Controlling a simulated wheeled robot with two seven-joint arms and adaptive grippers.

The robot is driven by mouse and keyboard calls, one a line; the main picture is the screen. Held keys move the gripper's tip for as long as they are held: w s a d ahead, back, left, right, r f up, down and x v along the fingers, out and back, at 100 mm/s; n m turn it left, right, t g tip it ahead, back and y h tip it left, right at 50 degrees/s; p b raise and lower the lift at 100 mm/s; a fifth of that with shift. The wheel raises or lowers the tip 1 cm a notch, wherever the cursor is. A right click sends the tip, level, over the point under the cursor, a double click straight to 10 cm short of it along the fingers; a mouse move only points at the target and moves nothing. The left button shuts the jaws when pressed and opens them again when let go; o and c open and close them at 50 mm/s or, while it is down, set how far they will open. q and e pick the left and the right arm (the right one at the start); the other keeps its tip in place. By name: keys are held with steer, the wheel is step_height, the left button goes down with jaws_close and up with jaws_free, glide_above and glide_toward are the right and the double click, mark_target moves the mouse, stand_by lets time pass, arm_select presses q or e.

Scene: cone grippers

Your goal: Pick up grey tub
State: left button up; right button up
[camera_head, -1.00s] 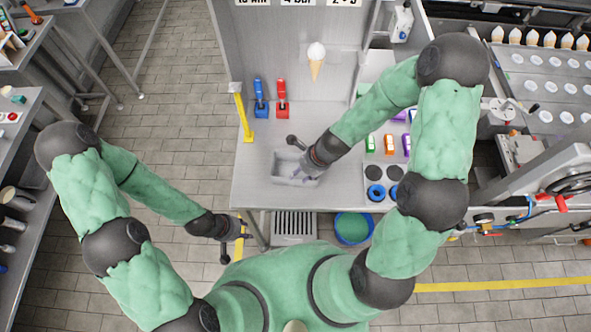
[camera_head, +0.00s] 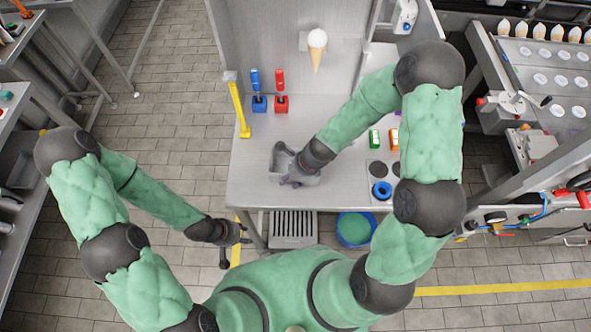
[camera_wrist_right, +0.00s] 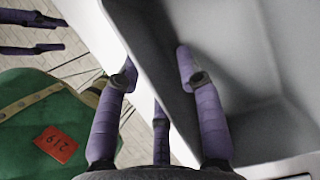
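The grey tub (camera_head: 308,181) is on or just above the grey worktop near its front edge. It looks slightly turned or tilted; I cannot tell whether it touches the top. In the right wrist view, purple fingers (camera_wrist_right: 157,70) straddle the tub's wall (camera_wrist_right: 225,30), one inside and the others outside. The fingertips are close to the wall, but whether they grip it is unclear. My left gripper (camera_head: 242,232) is empty, away from the tub, low in front of the worktop, with its fingers apart.
A yellow post (camera_head: 240,108), blue dispenser (camera_head: 258,92) and red dispenser (camera_head: 281,92) stand behind the tub. Green (camera_head: 375,138) and orange (camera_head: 393,139) items and a blue ring (camera_head: 381,190) are to the right. The worktop left of the tub is clear.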

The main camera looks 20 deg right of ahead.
jaws_close()
steer(key=shift+r, duration=0.15)
